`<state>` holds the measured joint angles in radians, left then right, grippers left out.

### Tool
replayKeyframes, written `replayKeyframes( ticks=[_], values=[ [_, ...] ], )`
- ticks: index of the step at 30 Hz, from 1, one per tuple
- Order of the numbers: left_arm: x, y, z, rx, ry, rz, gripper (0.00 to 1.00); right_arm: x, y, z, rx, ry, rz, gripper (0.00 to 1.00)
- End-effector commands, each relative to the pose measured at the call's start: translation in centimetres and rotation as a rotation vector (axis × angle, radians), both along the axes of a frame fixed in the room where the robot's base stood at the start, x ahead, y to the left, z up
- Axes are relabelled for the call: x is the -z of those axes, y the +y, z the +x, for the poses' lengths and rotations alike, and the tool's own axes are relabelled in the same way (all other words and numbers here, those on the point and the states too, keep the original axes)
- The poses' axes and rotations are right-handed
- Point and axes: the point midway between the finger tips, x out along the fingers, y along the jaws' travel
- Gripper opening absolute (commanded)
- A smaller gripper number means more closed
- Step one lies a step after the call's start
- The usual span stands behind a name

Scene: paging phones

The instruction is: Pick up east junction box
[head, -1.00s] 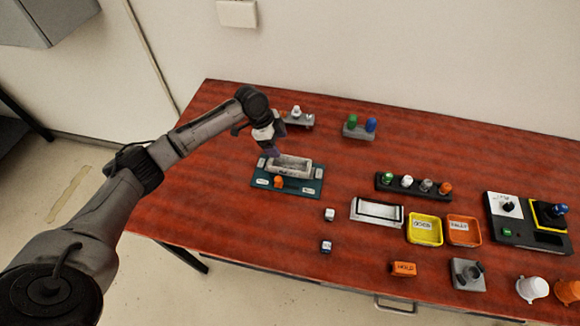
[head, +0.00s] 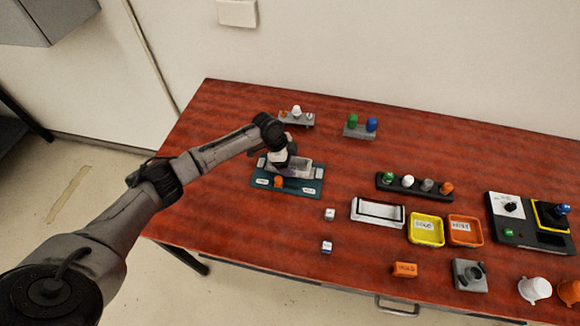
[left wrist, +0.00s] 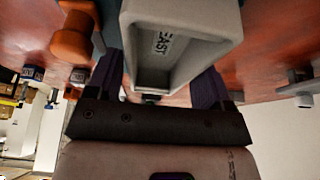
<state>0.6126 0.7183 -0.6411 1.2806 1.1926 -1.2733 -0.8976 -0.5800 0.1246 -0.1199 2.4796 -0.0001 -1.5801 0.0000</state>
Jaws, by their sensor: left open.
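The east junction box (head: 300,168) is a pale grey open tray on a dark teal board (head: 313,187). In the left wrist view the box (left wrist: 182,60) fills the upper middle, and its label reads "EAST". My left gripper (head: 277,168) is over the left part of the box and hides some of it. In the left wrist view the dark fingers of my left gripper (left wrist: 158,84) are open, one on each side of the box. I cannot tell whether they touch it. My right gripper is not in view.
An orange knob (head: 278,182) stands at the board's front, close to the gripper. Two small white blocks (head: 329,214) (head: 326,247) lie to the right. A stand with green and blue knobs (head: 356,131) is behind. A white tray (head: 378,222) and a yellow bin (head: 426,242) stand farther right.

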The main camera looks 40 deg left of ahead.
Motion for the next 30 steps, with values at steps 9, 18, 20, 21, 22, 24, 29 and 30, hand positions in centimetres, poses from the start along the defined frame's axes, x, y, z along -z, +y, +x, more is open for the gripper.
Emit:
replayKeyframes(
  ticks=[9,18,20,21,22,24,29,30],
  values=[
    [0.57,-0.22,0.13,0.0,0.0,0.0,0.72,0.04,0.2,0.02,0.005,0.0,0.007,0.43],
    [0.54,-0.22,0.13,0.001,0.0,0.0,0.43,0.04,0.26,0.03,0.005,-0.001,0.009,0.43],
    [0.53,-0.22,0.13,0.001,0.0,0.0,0.37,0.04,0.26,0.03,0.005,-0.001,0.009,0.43],
    [0.53,-0.22,0.13,0.001,0.0,0.0,0.33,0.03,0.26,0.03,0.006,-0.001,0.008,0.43],
    [0.48,-0.21,0.16,0.001,-0.002,0.0,0.32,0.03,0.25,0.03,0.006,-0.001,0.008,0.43],
    [0.48,-0.21,0.16,0.001,-0.002,0.0,0.32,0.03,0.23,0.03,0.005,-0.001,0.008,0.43],
    [0.39,-0.22,0.16,0.001,-0.002,0.0,0.32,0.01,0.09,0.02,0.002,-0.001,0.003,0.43],
    [0.27,-0.21,0.17,0.001,-0.002,0.0,0.32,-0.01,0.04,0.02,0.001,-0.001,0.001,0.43]
  ],
)
